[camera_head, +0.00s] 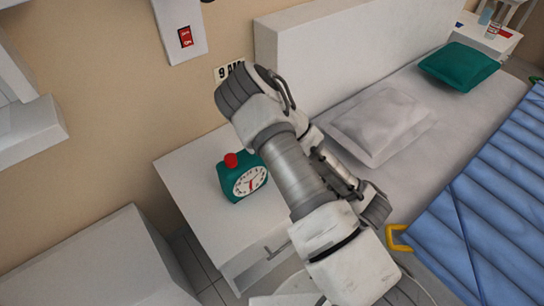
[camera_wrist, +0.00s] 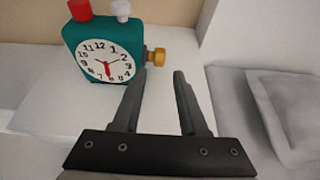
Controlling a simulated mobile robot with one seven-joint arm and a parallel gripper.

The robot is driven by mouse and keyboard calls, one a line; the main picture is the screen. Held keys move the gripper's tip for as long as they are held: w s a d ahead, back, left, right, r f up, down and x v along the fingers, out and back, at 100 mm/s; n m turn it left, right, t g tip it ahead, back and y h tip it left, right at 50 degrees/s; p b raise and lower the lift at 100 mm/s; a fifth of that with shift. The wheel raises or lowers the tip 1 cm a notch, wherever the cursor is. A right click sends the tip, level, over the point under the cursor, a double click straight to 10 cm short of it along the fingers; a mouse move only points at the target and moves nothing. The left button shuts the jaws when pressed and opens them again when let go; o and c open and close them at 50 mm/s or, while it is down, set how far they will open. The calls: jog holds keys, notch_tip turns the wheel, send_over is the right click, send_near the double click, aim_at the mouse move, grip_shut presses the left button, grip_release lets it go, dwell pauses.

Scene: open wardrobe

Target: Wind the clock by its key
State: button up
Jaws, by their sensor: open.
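The clock is a teal box with a white round dial and a red knob on top. It stands upright on the white bedside table in the head view (camera_head: 242,178) and at the upper left of the wrist view (camera_wrist: 103,56). In the wrist view a white knob also shows on its top. The brass-coloured key (camera_wrist: 157,56) sticks out of its right side. My gripper (camera_wrist: 163,75) is open and empty, its fingertips just short of the key and slightly to its right in the picture. In the head view my arm hides the key and the fingers.
The bedside table (camera_head: 190,172) has a drawer at its front. A bed with a grey pillow (camera_head: 382,125), a green pillow (camera_head: 458,66) and a blue cover (camera_head: 490,190) stands to the right. A yellow handle-like piece (camera_head: 398,238) is near the bed's edge.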

jog(key=b+x, duration=0.6)
jog(key=x, duration=0.8)
jog(key=shift+w+f, duration=0.1)
jog(key=shift+w, duration=0.05)
grip_shut()
